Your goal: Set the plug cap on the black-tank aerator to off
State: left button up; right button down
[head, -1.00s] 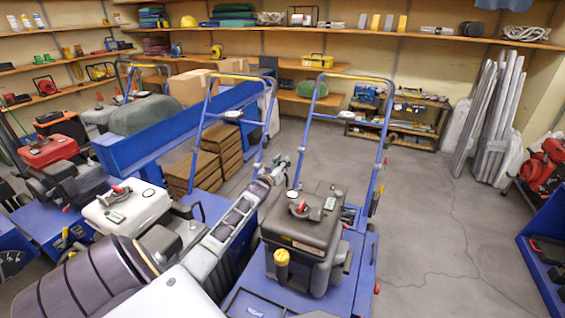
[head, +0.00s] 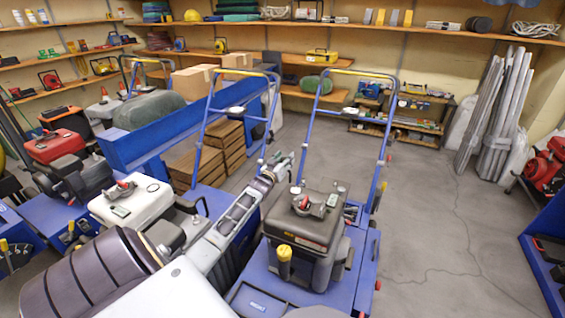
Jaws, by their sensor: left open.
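The black-tank aerator (head: 308,281) stands in the middle on a blue base. Its dark tank (head: 318,228) carries a round grey fitting with a red lever (head: 302,202) and a small label-like piece (head: 332,200). A yellow-topped knob (head: 284,256) stands at its front. I cannot tell which of these parts is the plug cap, or its setting. My left arm reaches in from the lower left, and my left gripper (head: 284,164) is open, beyond and left of the black tank, near the blue handle frame. It appears apart from the tank. My right gripper is out of view.
A white-tank aerator (head: 134,207) stands left, partly behind my arm, and a red-tank machine (head: 57,146) farther left. Handle frames (head: 384,155) rise behind the black tank. Stacked brown slabs (head: 222,150) lie behind. Open floor (head: 440,225) lies to the right.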

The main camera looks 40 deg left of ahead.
pick_arm(q)
jog(key=shift+s, duration=0.15)
jog(key=v, duration=1.1)
jog(key=shift+s+d, duration=0.2)
jog(key=shift+s, duration=0.1)
dwell(0.4)
jog(key=shift+s, duration=0.1)
dwell(0.5)
